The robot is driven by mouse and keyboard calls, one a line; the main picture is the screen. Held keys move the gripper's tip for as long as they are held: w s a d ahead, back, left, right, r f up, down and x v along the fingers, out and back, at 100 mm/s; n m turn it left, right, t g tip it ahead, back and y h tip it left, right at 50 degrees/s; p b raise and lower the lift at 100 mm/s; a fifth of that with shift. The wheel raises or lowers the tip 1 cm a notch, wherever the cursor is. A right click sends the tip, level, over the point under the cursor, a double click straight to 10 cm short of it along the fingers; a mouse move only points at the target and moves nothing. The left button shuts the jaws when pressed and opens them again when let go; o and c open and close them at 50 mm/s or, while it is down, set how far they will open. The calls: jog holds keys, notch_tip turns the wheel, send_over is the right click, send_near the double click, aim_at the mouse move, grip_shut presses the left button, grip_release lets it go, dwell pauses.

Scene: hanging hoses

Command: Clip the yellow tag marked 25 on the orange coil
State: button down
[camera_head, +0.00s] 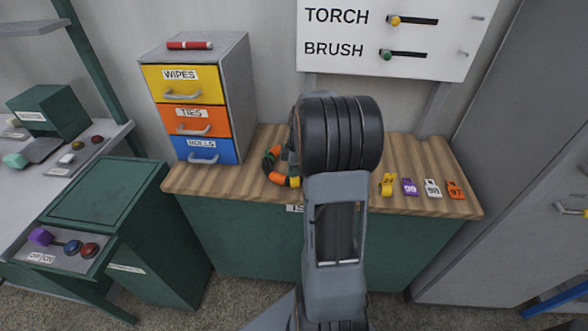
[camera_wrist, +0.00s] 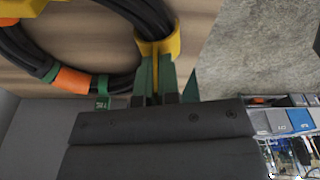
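The coil (camera_head: 272,170) lies on the wooden bench, partly behind my arm, with orange and green parts showing. In the wrist view the coil (camera_wrist: 105,82) is a black hose loop with orange and green bands. A yellow tag (camera_wrist: 172,42) sits at the right side of the loop and appears to go around the hose; its number cannot be read. My gripper (camera_wrist: 154,75) has its two green fingers close together on this tag's lower end. In the head view my gripper is hidden behind my arm.
Yellow (camera_head: 387,185), purple (camera_head: 409,187), white (camera_head: 432,189) and orange (camera_head: 455,190) tags stand in a row on the bench (camera_head: 330,200), right of my arm. A drawer cabinet (camera_head: 232,95) stands at the bench's left end. A small green label (camera_wrist: 102,102) touches the coil.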

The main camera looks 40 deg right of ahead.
jog(key=c, duration=1.8)
grip_release()
jog(key=o, duration=0.5)
jog(key=shift+o, duration=0.2)
notch_tip(320, 180, up, 14)
jog(key=s+d, duration=0.1)
jog(key=shift+d+f, duration=0.2)
jog(key=shift+d, duration=0.2)
